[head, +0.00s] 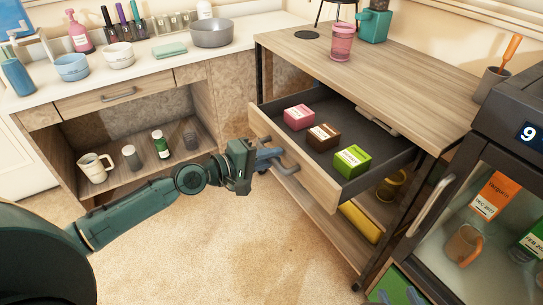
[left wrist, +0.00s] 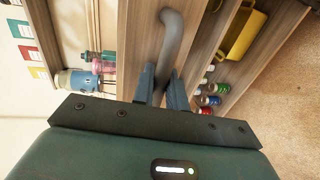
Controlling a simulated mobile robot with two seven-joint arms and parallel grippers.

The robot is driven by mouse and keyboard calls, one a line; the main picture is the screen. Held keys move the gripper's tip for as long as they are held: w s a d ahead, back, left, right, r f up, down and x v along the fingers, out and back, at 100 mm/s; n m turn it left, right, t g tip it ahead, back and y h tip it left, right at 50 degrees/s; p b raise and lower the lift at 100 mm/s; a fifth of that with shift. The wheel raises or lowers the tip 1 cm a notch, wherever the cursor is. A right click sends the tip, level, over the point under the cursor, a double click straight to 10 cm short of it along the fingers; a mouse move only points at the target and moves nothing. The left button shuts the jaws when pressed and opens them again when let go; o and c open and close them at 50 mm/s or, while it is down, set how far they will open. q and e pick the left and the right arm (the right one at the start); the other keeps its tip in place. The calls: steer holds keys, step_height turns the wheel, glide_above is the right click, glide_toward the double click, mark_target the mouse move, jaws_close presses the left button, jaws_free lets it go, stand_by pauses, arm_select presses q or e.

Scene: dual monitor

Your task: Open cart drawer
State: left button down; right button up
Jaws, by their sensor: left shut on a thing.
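The cart (head: 390,65) has a wooden top and a dark frame. Its drawer (head: 402,163) is pulled out, with the dark interior showing. The drawer holds a pink box (head: 299,117), a brown box (head: 323,136) and a green box (head: 352,160). A grey curved handle (head: 287,165) is on the drawer front. My left gripper (head: 266,158) is shut on this handle near its left end. In the left wrist view the two blue-grey fingers (left wrist: 160,88) lie on either side of the handle (left wrist: 172,40). My right gripper is not in view.
A counter (head: 125,70) with bowls and bottles stands at the left, with a mug (head: 95,168) and jars on its lower shelf. A glass-door cabinet (head: 480,200) stands close at the right. A pink tumbler (head: 341,42) is on the cart top. The floor (head: 220,250) before the cart is clear.

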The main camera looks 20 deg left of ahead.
arm_select(q)
steer(key=c, duration=1.8)
jaws_free()
steer(key=shift+a, duration=0.1)
steer(key=shift+b+v, duration=2.5)
steer(key=shift+v, duration=4.05)
arm_select(e)
steer(key=shift+w+a+f+n+t+y, duration=0.3)
steer(key=shift+w+n+t+y, duration=0.1)
steer(key=shift+t, duration=0.3)
steer(key=shift+w+a+f+n+t+y, duration=0.15)
steer(key=shift+w+a+n+t+y, duration=0.2)
steer(key=shift+t, duration=0.35)
steer(key=shift+d, duration=0.1)
arm_select(q)
steer(key=shift+r, duration=0.1)
